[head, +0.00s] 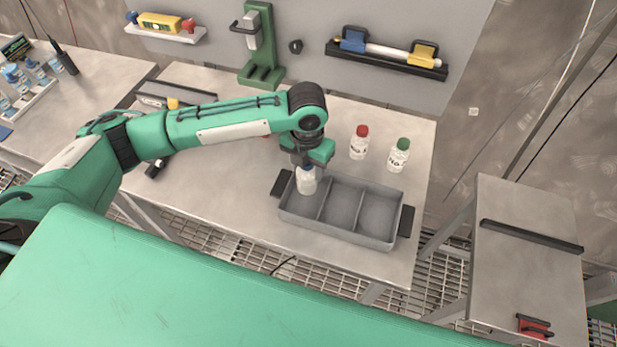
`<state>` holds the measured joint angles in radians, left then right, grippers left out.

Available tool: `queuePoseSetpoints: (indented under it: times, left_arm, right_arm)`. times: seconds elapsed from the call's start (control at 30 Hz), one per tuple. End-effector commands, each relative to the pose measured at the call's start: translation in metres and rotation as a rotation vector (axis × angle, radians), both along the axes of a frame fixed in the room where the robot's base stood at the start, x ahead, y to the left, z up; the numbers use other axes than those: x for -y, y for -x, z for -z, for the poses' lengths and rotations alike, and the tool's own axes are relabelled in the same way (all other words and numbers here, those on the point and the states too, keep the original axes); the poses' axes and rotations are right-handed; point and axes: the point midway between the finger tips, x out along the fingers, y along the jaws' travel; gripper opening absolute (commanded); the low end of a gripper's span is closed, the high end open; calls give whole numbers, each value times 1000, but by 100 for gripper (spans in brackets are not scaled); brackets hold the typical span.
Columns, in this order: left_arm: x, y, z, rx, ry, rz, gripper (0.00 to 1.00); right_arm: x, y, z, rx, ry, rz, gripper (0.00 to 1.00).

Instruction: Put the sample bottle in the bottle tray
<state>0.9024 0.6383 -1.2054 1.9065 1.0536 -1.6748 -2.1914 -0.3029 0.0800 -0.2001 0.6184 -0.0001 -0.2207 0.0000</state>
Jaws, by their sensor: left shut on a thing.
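The sample bottle (306,184) is white with a blue cap and upright. My left gripper (307,165) is shut on its top, pointing down; the fingers are mostly hidden by the wrist. The grey bottle tray (335,232) sits on the bench, with three compartments in a row and black handles at its ends. The bottle is at the left compartment of the tray; I cannot tell whether it touches the tray floor. The middle and right compartments are empty. My right gripper is not in view.
A red-capped bottle (359,144) and a green-capped bottle (398,156) stand behind the tray. A green stand (260,50) is at the bench's back. A side table (530,250) stands to the right. The bench left of the tray is mostly clear.

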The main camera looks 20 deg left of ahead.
Motion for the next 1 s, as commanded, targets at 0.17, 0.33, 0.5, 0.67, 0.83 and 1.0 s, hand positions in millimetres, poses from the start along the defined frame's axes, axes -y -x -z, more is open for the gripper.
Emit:
queuePoseSetpoints:
  times: [0.17,0.33,0.5,0.67,0.83,1.0]
  left_arm:
    - [0,0,20,-1,0,1,20]
    - [0,0,33,-1,0,-1,20]
    - [1,1,58,-2,0,0,20]
    - [0,0,65,2,0,1,20]
    - [0,0,66,1,-1,1,20]
    - [0,0,68,1,-1,1,63]
  right_arm:
    - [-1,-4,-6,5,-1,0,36]
    - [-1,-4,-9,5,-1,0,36]
    - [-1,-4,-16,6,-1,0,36]
    - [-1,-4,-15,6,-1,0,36]
    - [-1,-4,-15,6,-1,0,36]
    - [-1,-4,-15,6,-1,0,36]
